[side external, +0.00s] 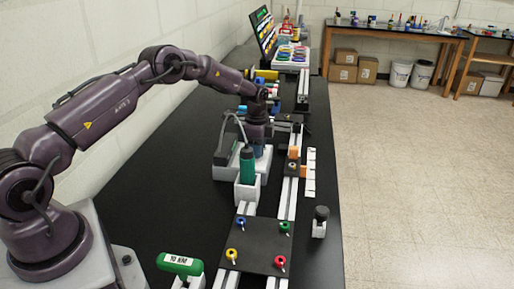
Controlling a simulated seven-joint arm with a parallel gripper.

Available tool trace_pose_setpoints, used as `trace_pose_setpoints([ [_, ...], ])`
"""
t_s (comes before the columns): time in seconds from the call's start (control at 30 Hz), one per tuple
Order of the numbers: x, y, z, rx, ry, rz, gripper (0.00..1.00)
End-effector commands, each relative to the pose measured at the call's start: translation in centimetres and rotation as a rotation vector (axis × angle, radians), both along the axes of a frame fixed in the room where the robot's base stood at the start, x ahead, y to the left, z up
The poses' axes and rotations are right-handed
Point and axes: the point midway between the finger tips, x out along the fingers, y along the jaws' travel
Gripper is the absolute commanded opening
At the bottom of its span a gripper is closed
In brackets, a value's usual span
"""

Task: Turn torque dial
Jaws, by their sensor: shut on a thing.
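A green-handled tool (247,166) stands upright in a white holder (247,190), just in front of the gripper. A green piece with a white label (180,263) lies on a white stand at the front left.
A dark plate (257,247) with coloured knobs spans the rails (289,199) in front. A small block with a black knob (320,221) stands to the right. A grey box (226,143) with a cable sits left of the gripper. The black table (150,200) is bare at left.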

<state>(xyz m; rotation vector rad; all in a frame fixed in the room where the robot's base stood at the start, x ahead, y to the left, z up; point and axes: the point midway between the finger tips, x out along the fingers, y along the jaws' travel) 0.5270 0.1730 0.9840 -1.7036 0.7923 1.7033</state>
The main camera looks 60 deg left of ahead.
Motion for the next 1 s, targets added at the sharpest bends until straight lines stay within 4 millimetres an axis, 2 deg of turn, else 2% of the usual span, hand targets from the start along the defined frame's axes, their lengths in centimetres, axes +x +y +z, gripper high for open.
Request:
trace_pose_setpoints([
  [0.3,0.03,0.05,0.20,0.000,0.001,-0.073,0.12],
  [0.7,0.02,0.04,0.21,0.000,0.001,-0.078,0.12],
  [0.73,0.02,0.04,0.21,0.001,0.001,-0.078,0.38],
  [0.83,0.03,0.04,0.18,0.001,0.001,-0.078,0.60],
  [1.0,0.02,0.02,0.10,0.000,0.000,-0.078,0.61],
])
